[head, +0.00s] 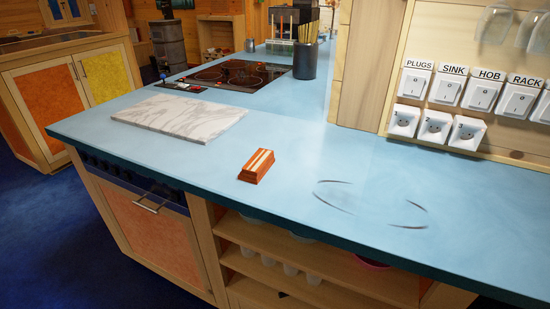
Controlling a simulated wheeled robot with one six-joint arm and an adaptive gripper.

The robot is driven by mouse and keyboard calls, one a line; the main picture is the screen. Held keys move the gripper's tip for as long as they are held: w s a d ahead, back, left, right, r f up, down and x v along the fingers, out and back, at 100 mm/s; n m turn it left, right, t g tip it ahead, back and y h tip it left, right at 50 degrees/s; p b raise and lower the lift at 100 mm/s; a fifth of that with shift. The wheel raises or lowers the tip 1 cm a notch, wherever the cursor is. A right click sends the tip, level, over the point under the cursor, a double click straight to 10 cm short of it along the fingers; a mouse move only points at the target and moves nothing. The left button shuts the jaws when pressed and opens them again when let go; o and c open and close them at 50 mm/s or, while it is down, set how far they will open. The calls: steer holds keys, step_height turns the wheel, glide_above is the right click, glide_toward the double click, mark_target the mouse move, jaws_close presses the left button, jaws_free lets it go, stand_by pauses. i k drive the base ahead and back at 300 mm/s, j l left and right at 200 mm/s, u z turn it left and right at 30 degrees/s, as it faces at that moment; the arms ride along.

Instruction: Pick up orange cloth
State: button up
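An orange, block-like item with pale stripes (257,166) lies on the blue countertop (300,150), near its front edge. It looks like a small folded cloth. Nothing touches it or covers it. My gripper does not show in the head view.
A marble board (180,117) lies to the left, and a black hob (235,74) is behind it. A dark utensil pot (304,61) stands farther back. Dark curved marks (336,198) are on the counter to the right. Wall switches (416,83) are at the right. Open shelves (310,258) are below.

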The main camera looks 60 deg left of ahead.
mark_target(254, 170)
steer(key=u, duration=2.25)
